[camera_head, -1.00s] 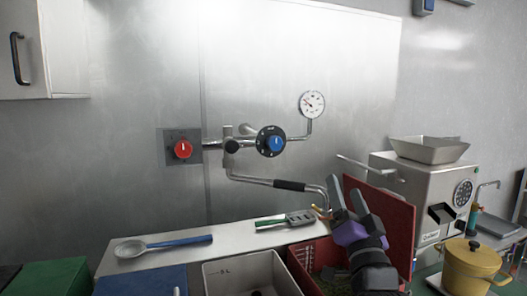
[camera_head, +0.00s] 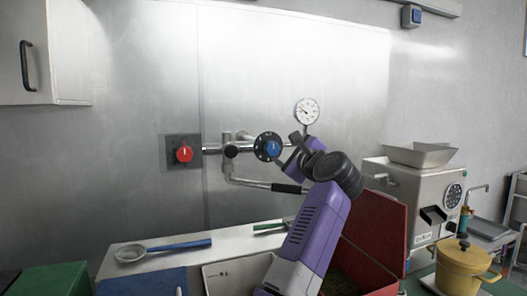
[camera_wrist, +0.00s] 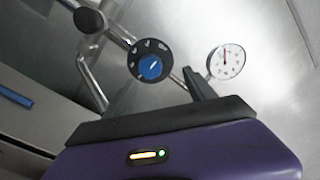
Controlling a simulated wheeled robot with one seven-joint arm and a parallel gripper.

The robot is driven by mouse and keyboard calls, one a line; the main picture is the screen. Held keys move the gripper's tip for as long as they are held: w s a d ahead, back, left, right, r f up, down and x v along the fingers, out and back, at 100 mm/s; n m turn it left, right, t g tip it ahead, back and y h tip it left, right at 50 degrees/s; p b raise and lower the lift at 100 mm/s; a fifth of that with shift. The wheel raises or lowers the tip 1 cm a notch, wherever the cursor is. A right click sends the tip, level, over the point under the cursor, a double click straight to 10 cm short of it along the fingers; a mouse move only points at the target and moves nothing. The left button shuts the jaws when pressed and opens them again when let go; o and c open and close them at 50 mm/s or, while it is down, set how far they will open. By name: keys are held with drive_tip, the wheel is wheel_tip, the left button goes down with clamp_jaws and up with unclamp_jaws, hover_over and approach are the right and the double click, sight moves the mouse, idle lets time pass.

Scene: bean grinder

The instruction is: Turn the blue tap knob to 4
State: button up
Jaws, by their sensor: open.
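The blue tap knob (camera_head: 272,148) sits on a black numbered dial (camera_head: 261,143) on the wall pipe. The blue knob also shows in the wrist view (camera_wrist: 150,66), with a white pointer mark on it and white marks around the black dial. The numbers are too small to read surely. My gripper (camera_head: 291,143) is just right of the knob in the head view, fingers towards the wall, and holds nothing. In the wrist view one dark finger (camera_wrist: 198,86) shows right of and below the dial, apart from it.
A red knob (camera_head: 184,153) is on a wall plate at left. A round gauge (camera_head: 307,111) is above my gripper, and the spout pipe (camera_head: 250,183) runs below. A grey grinder (camera_head: 425,190), red lid (camera_head: 376,222) and yellow pot (camera_head: 463,268) stand at right.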

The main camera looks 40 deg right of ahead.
sight(273, 149)
drive_tip(key=shift+m+y, duration=0.3)
drive_tip(key=shift+m, duration=0.2)
drive_tip(key=shift+a+f+p+x, duration=0.15)
drive_tip(key=shift+a+p+x, duration=0.05)
drive_tip(key=shift+x, duration=1.1)
drive_tip(key=shift+a+f+p+x, duration=0.15)
drive_tip(key=shift+a+x, duration=0.05)
drive_tip(key=shift+x, duration=1.1)
drive_tip(key=shift+a+f+p+x, duration=0.15)
drive_tip(key=shift+p+x, duration=0.05)
drive_tip(key=shift+x, duration=1.1)
drive_tip(key=shift+w, duration=0.15)
drive_tip(key=shift+c, duration=0.2)
drive_tip(key=c, duration=1.3)
